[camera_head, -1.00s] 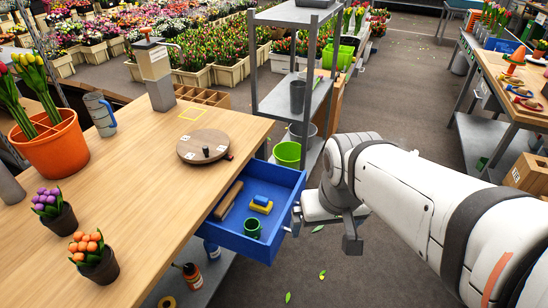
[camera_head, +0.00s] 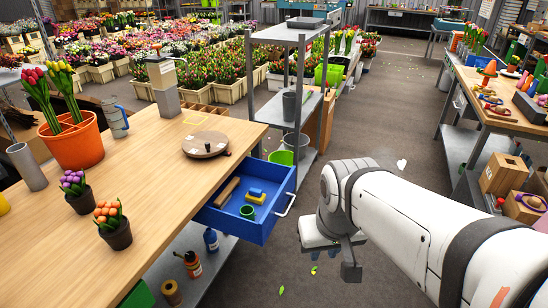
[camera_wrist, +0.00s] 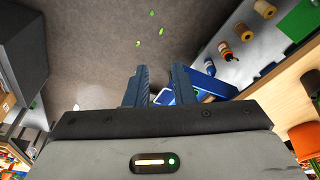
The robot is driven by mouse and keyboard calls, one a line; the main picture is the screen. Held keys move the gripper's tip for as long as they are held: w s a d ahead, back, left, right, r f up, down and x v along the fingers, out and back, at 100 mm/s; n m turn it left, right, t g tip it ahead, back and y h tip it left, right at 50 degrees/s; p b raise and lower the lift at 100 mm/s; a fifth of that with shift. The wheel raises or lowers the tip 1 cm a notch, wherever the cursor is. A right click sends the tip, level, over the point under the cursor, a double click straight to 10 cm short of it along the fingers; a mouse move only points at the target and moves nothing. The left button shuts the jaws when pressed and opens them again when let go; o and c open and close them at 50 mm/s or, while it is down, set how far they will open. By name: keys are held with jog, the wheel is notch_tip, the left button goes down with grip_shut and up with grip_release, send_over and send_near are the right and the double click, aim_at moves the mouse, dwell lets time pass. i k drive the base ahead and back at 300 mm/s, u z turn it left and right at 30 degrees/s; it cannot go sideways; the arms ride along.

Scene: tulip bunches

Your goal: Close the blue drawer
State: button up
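The blue drawer (camera_head: 250,229) is pulled out from under the wooden table's right side. It has a pale bar handle (camera_head: 287,204) on its front. Inside lie a brown roll (camera_head: 227,192), a blue and yellow item (camera_head: 256,197) and a green cup (camera_head: 247,212). My gripper (camera_head: 335,262) is to the right of the drawer front and apart from it in the head view; its fingertips are hard to see there. In the wrist view its two dark fingers (camera_wrist: 160,84) are spread, with part of the blue drawer (camera_wrist: 212,84) beside and behind the right finger.
The wooden table (camera_head: 150,170) holds a round turntable (camera_head: 206,144), an orange pot (camera_head: 75,143) and small flower pots. A grey shelf rack (camera_head: 300,100) stands behind the drawer. Bottles stand on a lower shelf (camera_head: 205,268).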

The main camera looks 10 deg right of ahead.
aim_at(276, 180)
jog(key=u, duration=0.4)
jog(key=i, duration=1)
jog(key=z, duration=0.25)
